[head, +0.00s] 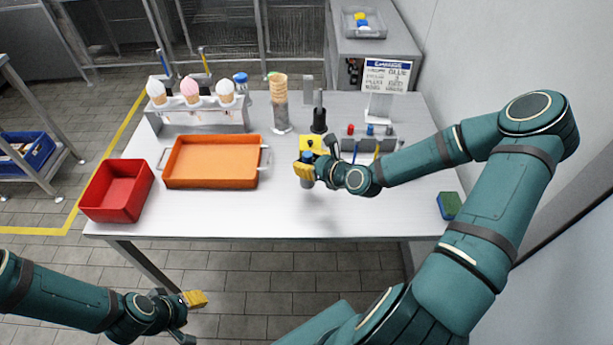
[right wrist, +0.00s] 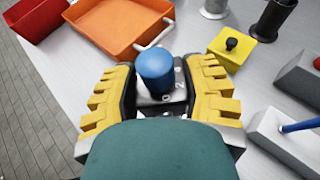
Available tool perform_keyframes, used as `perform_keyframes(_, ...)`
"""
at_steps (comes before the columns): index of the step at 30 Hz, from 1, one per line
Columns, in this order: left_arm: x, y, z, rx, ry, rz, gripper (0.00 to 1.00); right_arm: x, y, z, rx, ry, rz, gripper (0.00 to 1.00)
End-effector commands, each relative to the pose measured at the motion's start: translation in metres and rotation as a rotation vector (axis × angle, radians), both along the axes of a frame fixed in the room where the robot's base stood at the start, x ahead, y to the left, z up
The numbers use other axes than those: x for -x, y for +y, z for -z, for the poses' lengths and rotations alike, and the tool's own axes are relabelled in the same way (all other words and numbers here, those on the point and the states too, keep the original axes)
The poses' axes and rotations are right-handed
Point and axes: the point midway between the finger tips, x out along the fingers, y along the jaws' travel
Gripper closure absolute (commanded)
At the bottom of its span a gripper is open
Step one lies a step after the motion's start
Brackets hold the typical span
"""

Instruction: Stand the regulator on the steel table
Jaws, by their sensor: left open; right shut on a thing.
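The regulator (right wrist: 156,72) has a round blue knob on a grey metal body with small markings on its face. My right gripper (right wrist: 158,92) is shut on it, with a yellow padded finger on each side, knob upward. In the head view the regulator (head: 306,183) is upright over the middle front of the steel table (head: 240,215). I cannot tell whether its base touches the top. My right gripper also shows in the head view (head: 305,171). My left gripper (head: 190,315) is open and empty, low in front of the table.
An orange tray (head: 212,162) and a red bin (head: 116,191) stand at left. Behind are a cone rack (head: 198,118), stacked waffle cones (head: 278,88) and a black cylinder (head: 319,116). A yellow button box (head: 318,143) is close behind my right gripper. A sponge (head: 449,205) lies right.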

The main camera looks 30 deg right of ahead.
Motion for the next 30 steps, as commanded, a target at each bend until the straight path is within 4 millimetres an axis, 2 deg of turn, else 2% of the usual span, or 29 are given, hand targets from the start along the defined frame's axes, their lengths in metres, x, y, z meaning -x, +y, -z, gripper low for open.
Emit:
perform_keyframes(7,0.000,0.000,0.005,0.000,0.001,0.001,0.53,-0.001,0.000,0.019,0.000,-0.001,0.000,0.98)
perform_keyframes(13,0.002,0.000,0.010,0.000,0.005,0.004,0.53,-0.001,0.000,0.045,-0.001,-0.002,-0.001,0.98)
perform_keyframes(24,0.002,-0.001,0.011,0.001,0.005,0.005,0.53,0.000,0.000,0.050,0.000,-0.002,0.000,0.98)
perform_keyframes(25,0.003,-0.001,0.011,0.002,0.006,0.006,0.53,0.000,0.000,0.050,0.001,-0.001,0.000,0.49)
perform_keyframes(27,0.003,-0.001,0.011,0.002,0.006,0.006,0.53,0.000,0.000,0.049,0.001,-0.001,0.000,0.25)
perform_keyframes(30,0.003,-0.001,0.011,0.002,0.006,0.006,0.53,0.000,0.000,0.049,0.001,-0.001,0.000,0.25)
